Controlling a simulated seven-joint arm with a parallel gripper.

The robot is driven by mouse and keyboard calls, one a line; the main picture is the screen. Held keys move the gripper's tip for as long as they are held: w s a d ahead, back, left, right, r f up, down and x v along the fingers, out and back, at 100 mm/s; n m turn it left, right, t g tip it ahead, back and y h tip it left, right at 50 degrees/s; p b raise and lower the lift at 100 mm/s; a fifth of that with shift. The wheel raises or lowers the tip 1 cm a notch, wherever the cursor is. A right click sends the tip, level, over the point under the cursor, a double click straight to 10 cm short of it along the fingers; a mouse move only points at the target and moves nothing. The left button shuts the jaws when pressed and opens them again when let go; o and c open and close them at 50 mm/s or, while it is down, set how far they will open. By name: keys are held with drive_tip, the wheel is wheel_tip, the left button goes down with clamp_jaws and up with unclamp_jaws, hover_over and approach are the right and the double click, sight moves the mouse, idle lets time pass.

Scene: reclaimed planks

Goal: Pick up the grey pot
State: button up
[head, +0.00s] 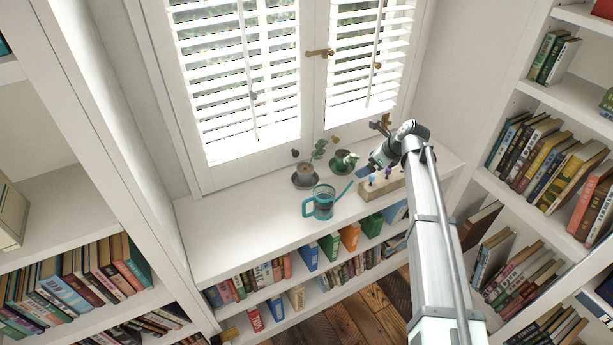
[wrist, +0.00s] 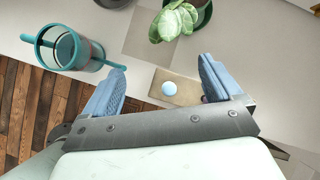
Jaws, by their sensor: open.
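The grey pot (head: 304,177) stands on the white sill ledge near the window, left of a green pot (head: 344,161). A leafy stem rises beside or from it. In the wrist view, a dark grey rim (wrist: 113,3), probably the same pot, is cut off by the top edge. My gripper (head: 374,164) is to the right of the grey pot, apart from it. In the wrist view, my gripper (wrist: 163,85) is open and empty, with its blue fingers spread above a wooden block (wrist: 184,92).
The wooden block with knobs (head: 380,186) lies under my gripper. The ledge's left part is bare. Bookshelves (head: 560,120) flank both sides; shutters stand behind.

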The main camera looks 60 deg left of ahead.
drive_tip(key=m, duration=0.1)
approach(305, 169)
drive_tip(key=x, duration=0.9)
drive_tip(key=shift+s+d+f, duration=0.1)
drive_tip(key=shift+s+d, duration=0.05)
drive_tip(key=shift+s, duration=0.15)
drive_tip(key=shift+c, duration=0.2)
drive_tip(key=c, duration=1.4)
wheel_tip(305, 169, up, 13)
idle(0.4)
drive_tip(key=shift+s, duration=0.1)
